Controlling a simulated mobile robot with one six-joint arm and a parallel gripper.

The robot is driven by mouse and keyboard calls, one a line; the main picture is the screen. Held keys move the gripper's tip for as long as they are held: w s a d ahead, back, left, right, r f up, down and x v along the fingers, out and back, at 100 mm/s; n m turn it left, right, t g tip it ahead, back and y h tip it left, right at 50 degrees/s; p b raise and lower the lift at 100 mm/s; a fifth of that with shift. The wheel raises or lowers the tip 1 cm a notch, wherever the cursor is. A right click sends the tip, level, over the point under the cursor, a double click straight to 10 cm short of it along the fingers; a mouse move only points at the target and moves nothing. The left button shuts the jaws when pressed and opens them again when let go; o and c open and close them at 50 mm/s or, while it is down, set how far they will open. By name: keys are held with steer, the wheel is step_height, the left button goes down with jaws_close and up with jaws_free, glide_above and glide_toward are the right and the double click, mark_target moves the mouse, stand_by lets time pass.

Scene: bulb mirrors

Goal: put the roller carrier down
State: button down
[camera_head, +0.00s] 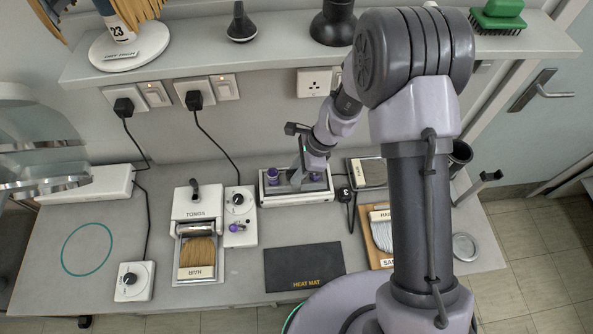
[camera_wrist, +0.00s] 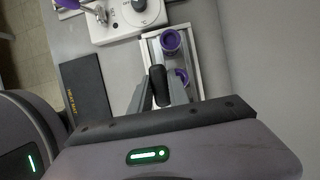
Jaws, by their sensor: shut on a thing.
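The roller carrier (camera_head: 296,188) is at the back middle of the counter, in or over a long white-edged dark tray (camera_head: 295,201). Purple rollers (camera_head: 272,175) show at its left and right ends. My gripper (camera_head: 300,177) is above its middle. In the wrist view my gripper (camera_wrist: 162,92) is shut around the carrier's dark upright grip (camera_wrist: 157,78). A purple roller (camera_wrist: 170,40) shows beyond the fingers, and the carrier's near part is hidden by the gripper. I cannot tell whether the carrier touches the tray bottom.
A black heat mat (camera_head: 304,267) lies in front. The tongs unit (camera_head: 198,203) and a white control box (camera_head: 240,215) with a knob stand left. A hair sample board (camera_head: 382,240) is right, partly behind my arm. A black cord and plug (camera_head: 346,195) lie close at right.

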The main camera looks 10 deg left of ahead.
steer(key=c, duration=1.3)
jaws_free()
steer(key=shift+f, duration=0.1)
steer(key=shift+o, duration=0.2)
steer(key=shift+r, duration=0.25)
steer(key=p+v, duration=0.1)
steer(key=v, duration=0.2)
steer(key=shift+a, duration=0.1)
steer(key=w+d+p, duration=0.1)
steer(key=w+d, duration=0.2)
steer(key=d, duration=0.9)
steer(key=shift+f, duration=0.1)
